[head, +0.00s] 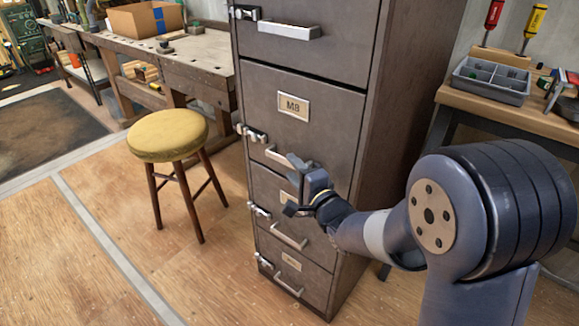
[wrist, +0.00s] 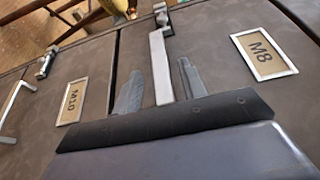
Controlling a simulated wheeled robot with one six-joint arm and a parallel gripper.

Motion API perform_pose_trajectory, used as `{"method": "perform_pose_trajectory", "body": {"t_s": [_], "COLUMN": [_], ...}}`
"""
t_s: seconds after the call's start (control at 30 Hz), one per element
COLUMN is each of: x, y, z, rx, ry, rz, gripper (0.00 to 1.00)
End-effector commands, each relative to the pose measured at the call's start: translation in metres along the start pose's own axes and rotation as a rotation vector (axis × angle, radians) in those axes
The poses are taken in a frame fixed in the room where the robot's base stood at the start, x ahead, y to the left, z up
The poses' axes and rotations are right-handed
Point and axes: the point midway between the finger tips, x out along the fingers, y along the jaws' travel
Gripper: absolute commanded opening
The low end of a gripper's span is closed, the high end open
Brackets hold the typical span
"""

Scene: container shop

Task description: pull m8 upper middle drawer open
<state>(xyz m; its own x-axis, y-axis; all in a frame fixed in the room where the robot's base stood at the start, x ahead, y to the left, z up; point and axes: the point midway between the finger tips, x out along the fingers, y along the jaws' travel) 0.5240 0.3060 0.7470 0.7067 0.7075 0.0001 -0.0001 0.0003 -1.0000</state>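The M8 drawer (head: 330,125) is the upper middle front of a dark grey cabinet and looks flush. Its label (wrist: 264,56) is right of the handle in the wrist view. The M8 handle (wrist: 159,75) is a pale bar. In the head view the left part of that handle (head: 272,156) shows; my gripper hides the rest. My gripper (head: 291,186) is at the cabinet front, by the handle. In the wrist view its two fingers stand on either side of the bar with gaps, so it is open around the handle.
The M10 drawer's label (wrist: 74,101) and handle (wrist: 14,106) are beside it in the wrist view. Metal latches (head: 252,133) line the cabinet's left edge. A yellow stool (head: 168,136) stands left. A workbench (head: 530,108) with a grey tray (head: 490,92) is right.

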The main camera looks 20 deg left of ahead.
Motion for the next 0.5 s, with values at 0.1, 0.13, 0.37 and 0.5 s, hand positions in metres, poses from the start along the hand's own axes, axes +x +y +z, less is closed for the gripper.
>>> {"method": "perform_pose_trajectory", "body": {"t_s": [0.1, 0.13, 0.37, 0.5], "x": [0.015, 0.017, 0.027, 0.027], "y": [0.001, 0.001, 0.000, 0.000], "z": [0.000, 0.000, 0.000, 0.000], "rx": [-0.001, -0.001, 0.000, 0.000], "ry": [-0.001, -0.001, 0.001, 0.001], "rz": [-0.001, 0.000, 0.000, 0.000], "gripper": [0.40, 0.40, 0.40, 0.40]}}
